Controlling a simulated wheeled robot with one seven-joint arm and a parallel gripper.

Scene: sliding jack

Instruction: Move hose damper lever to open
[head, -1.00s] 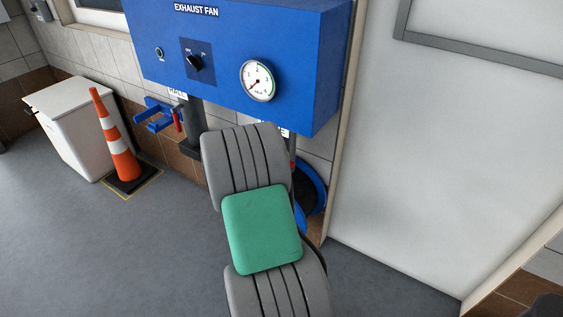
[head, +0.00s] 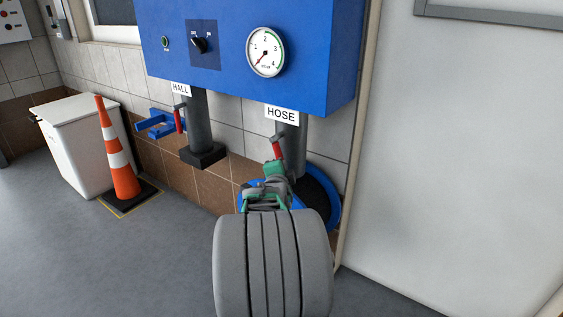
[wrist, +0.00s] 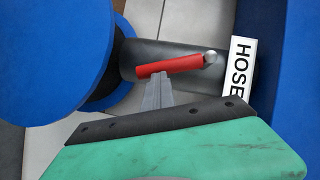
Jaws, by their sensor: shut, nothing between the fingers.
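The hose damper lever (head: 277,146) is a red handle on the dark grey duct under the HOSE sign (head: 281,114). In the wrist view the red lever (wrist: 172,66) lies across the duct (wrist: 188,82), with a metal pivot at its right end. My gripper (head: 273,168) is at the lever's lower end in the head view. In the wrist view my gripper (wrist: 158,77) has its fingers together, tips at the lever's left part, touching or very close; I cannot tell which. Nothing shows between the fingers.
The blue exhaust fan box (head: 300,75) hangs above. A blue hose reel (head: 330,205) is behind my arm. The hall duct (head: 197,120) with its own red lever (head: 179,119) stands to the left, beside a blue bracket (head: 152,124). An orange cone (head: 118,160) stands farther left.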

